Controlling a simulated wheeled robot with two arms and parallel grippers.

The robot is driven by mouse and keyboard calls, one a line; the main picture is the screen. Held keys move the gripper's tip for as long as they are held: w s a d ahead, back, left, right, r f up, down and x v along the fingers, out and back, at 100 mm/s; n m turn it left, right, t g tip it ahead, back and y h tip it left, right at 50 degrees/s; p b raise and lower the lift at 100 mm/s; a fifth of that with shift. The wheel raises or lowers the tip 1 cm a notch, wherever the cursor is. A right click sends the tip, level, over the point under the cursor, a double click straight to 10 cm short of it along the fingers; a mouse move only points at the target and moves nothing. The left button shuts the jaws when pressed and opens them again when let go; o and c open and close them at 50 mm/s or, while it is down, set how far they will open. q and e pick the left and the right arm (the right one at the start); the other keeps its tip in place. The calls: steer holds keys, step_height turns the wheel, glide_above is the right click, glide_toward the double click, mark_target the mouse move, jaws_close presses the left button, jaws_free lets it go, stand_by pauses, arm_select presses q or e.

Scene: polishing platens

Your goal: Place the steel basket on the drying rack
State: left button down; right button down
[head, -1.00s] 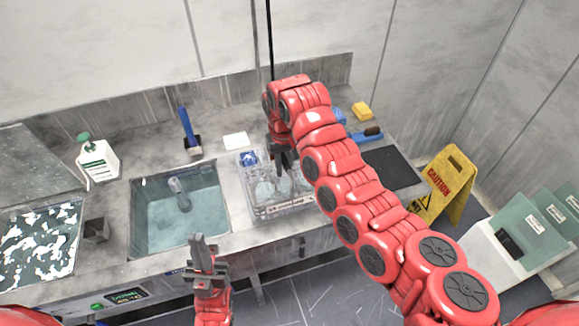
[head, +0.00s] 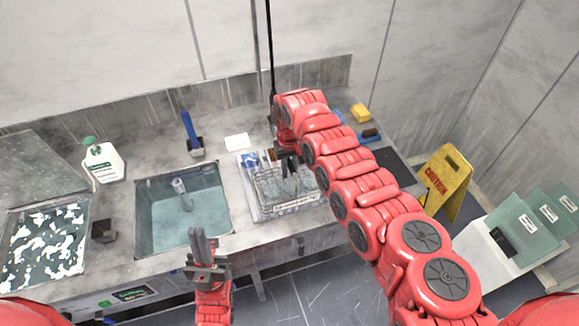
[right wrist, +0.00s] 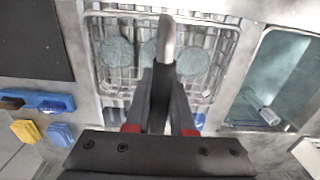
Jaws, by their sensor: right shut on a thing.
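The steel basket (head: 270,192) is a wire basket at the right of the sink in the head view. In the right wrist view the basket (right wrist: 92,58) holds several grey-green round discs. My right gripper (head: 289,165) is above it, and its fingers in the right wrist view (right wrist: 164,75) are shut on the basket's upright handle (right wrist: 168,35). The pale drying rack (head: 290,211) lies under the basket, its labelled front edge showing. I cannot tell whether the basket touches it. My left gripper (head: 199,240) is empty in front of the sink; its finger gap is unclear.
A water-filled sink (head: 150,230) lies left of the rack, with a blue-handled brush (head: 190,130) behind it. A white bottle (head: 103,163) stands further left. A dark mat (head: 393,163) and a yellow sponge (head: 361,112) are to the right. A caution sign (head: 446,182) stands beyond the counter.

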steer(key=shift+w, duration=0.1)
steer(key=c, duration=1.2)
jaws_free()
steer(key=o, duration=0.4)
steer(key=shift+o, duration=0.2)
step_height(320, 180, up, 11)
steer(key=b, duration=0.4)
steer(key=shift+r, duration=0.55)
